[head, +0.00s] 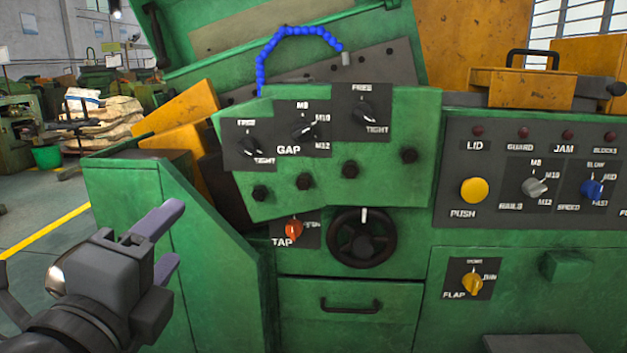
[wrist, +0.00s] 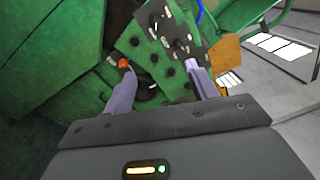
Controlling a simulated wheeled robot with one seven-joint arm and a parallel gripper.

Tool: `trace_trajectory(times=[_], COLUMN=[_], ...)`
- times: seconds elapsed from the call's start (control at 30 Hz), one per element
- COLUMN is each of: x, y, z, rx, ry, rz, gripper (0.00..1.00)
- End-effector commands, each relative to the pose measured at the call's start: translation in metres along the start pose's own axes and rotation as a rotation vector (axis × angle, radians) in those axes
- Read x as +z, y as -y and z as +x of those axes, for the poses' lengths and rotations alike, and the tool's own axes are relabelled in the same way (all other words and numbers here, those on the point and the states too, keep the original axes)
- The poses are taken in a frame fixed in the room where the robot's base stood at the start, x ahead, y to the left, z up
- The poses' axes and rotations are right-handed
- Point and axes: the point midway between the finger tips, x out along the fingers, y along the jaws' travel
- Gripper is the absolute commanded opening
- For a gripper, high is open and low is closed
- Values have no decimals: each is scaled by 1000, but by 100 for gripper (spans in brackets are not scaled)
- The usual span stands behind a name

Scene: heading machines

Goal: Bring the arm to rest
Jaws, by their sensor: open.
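My gripper (head: 168,245) is in the lower left of the head view, in front of the green machine (head: 345,265). Its two purple-grey fingers are apart with nothing between them. The wrist view also shows my gripper (wrist: 165,88) open, its fingers pointing toward the machine's panel (wrist: 158,55). In the head view the gripper appears to the left of the orange TAP knob (head: 293,230) and the black handwheel (head: 362,237). I see no contact between the fingers and the machine.
The GAP panel (head: 400,125) carries several black knobs. A control panel (head: 540,150) with a yellow push button (head: 474,190) is at the right. A yellow FLAP knob (head: 472,283) sits below it. Open floor (head: 30,220) with a yellow line lies at the left.

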Motion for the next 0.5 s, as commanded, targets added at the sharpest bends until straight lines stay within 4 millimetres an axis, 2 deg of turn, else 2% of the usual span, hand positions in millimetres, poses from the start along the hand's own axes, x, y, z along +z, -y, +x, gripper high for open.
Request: trace_trajectory(times=[0.37, 0.5], x=[6, 9], y=[-7, -13], z=[32, 52], rx=[-29, -42], ry=[69, 112], rz=[-99, -170], gripper=[58, 58])
